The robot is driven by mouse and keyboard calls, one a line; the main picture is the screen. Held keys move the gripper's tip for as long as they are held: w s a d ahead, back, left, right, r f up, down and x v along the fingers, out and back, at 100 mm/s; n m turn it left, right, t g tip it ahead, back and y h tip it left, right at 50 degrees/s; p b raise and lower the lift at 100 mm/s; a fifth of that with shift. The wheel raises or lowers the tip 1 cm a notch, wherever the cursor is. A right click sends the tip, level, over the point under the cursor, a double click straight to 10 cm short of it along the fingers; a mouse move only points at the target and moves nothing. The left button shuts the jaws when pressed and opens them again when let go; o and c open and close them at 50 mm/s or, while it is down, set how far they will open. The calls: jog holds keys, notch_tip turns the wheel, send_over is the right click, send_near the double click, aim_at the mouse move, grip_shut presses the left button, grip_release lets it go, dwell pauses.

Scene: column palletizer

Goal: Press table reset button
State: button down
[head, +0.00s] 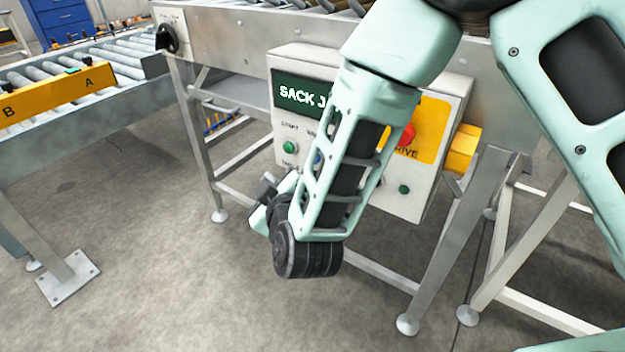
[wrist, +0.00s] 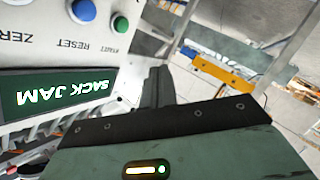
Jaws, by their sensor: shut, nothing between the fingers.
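The pale control box (head: 435,190) is fixed to the front of a metal frame and has a lit "SACK JAM" display (head: 291,93). Its blue button (head: 317,158) is partly hidden behind my arm in the head view. In the wrist view the panel is upside down, and the blue button (wrist: 83,11) sits by the word RESET. A green button (head: 290,147) marked START is beside it, also in the wrist view (wrist: 121,23). My gripper (head: 266,186) is below and left of these buttons in the head view. Its dark fingers (wrist: 157,86) are shut and empty, apart from both buttons.
A red stop button (head: 408,135) on a yellow plate is right of my arm. A roller conveyor (head: 105,60) with a yellow bar (head: 60,95) marked A and B stands at left. Steel legs (head: 450,240) surround the box.

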jog(key=f, duration=0.1)
jog(key=d+f+t+h+b, duration=0.1)
jog(key=d+f+t+h, duration=0.1)
jog(key=shift+w+f, duration=0.2)
jog(key=w+d, duration=0.5)
jog(key=w, duration=0.2)
jog(key=shift+d, duration=0.15)
dwell(0.3)
dwell(2.0)
jog(key=shift+w+d, duration=0.25)
jog(key=shift+w, duration=0.05)
